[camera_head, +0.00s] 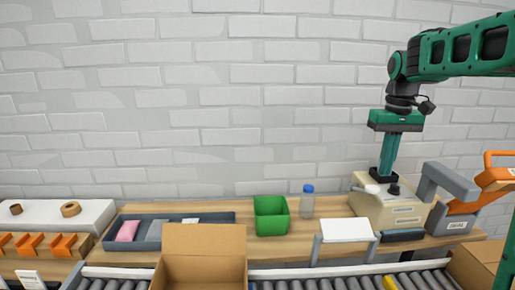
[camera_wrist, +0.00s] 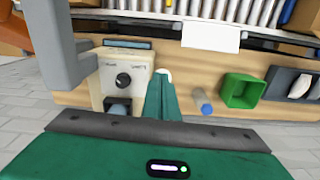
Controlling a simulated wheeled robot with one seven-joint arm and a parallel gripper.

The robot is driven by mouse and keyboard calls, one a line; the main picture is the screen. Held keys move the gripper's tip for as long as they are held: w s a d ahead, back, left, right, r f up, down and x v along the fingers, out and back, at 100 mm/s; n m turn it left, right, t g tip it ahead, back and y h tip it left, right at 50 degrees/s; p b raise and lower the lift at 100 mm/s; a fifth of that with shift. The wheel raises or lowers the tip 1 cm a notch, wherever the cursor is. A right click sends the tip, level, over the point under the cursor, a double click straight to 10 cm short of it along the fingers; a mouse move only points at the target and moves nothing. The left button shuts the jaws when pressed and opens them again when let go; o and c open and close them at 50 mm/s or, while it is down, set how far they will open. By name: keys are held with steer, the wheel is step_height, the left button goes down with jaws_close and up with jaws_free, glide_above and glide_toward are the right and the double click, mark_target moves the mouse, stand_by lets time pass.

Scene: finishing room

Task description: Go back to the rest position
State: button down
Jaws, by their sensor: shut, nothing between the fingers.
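My gripper (camera_head: 383,177) points down at the right of the head view, its fingertips just above or at the top of a beige machine (camera_head: 405,213). I cannot tell whether they touch it. In the wrist view the green fingers (camera_wrist: 163,82) are closed together with nothing held. The machine (camera_wrist: 138,66) there shows a dark round knob (camera_wrist: 124,80) on its face, left of the fingers. A small white round piece (camera_head: 372,189) sits on the machine near the fingertips.
A green bin (camera_head: 271,216) and a blue-capped bottle (camera_head: 308,202) stand on the wooden bench. A grey tray (camera_head: 150,231), a white panel (camera_head: 345,230) and an open cardboard box (camera_head: 204,240) are farther left or in front. A roller conveyor (camera_head: 330,283) runs along the front edge. Orange equipment (camera_head: 495,178) stands at right.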

steer(key=s+f+m, duration=0.2)
steer(key=s+f, duration=0.2)
steer(key=s, duration=0.6)
steer(key=s+d+f+m, duration=0.1)
steer(key=s+f, duration=0.4)
steer(key=s, duration=0.5)
steer(key=s+f+m, duration=0.2)
steer(key=s+f, duration=0.2)
steer(key=s, duration=0.7)
steer(key=shift+d+f+m, duration=0.15)
steer(key=shift+f+m, duration=0.25)
steer(key=shift+w+f, duration=0.25)
steer(key=shift+w, duration=0.3)
